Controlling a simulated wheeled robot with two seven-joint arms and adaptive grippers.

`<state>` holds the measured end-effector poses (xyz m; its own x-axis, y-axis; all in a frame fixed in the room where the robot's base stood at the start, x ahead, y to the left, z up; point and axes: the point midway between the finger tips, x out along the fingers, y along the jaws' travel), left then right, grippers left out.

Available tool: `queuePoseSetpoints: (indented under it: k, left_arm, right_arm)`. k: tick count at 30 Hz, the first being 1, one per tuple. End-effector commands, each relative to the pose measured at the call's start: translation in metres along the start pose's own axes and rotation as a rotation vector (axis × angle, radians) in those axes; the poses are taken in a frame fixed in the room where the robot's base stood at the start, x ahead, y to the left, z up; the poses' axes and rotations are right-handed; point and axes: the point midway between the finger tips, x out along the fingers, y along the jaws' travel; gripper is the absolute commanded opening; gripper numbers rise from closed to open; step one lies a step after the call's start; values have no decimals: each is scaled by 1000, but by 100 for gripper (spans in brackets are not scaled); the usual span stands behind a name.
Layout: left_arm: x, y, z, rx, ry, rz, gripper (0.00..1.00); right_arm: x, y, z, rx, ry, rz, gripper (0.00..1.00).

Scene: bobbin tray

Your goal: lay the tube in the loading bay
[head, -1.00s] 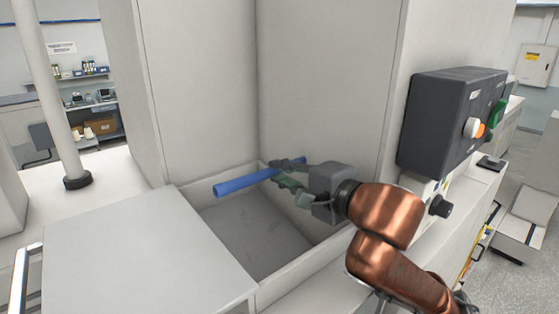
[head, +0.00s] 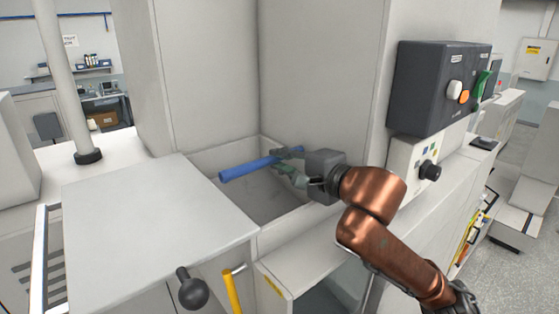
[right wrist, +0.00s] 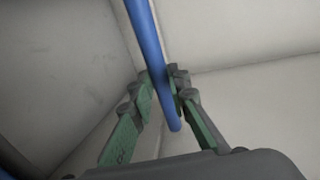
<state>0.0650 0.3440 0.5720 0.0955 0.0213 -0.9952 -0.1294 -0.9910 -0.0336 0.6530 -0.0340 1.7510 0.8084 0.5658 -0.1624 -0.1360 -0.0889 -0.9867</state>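The blue tube (head: 245,169) is held roughly level over the open recessed bay (head: 262,205) of the white machine, slanting up to the right in the head view. My right gripper (head: 281,160) is shut on it near its right end. In the right wrist view, the tube (right wrist: 149,40) passes between the two green-padded fingers (right wrist: 160,85), its near end just past them. Whether the tube touches the bay floor or walls is hard to tell; it looks raised above the floor. My left gripper is not in view.
Tall white panels stand behind the bay. A flat white cover (head: 155,225) lies to its left. A dark control box (head: 432,95) with buttons is to the right, above a small knob panel (head: 412,165). A black ball knob (head: 192,291) and yellow handle (head: 232,292) are in front.

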Motion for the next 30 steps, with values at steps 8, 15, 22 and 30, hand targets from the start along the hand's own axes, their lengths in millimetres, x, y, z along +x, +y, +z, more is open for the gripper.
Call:
queuePoseSetpoints:
  k: [8,15,22,30]
  left_arm:
    - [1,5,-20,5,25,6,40]
    - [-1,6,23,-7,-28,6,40]
    - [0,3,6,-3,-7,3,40]
    - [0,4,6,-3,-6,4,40]
  right_arm:
    - [-3,1,0,-1,1,1,35]
    - [3,2,-1,1,-2,4,35]
    - [-17,1,-1,-1,-2,0,35]
    - [-74,2,-1,-2,0,0,35]
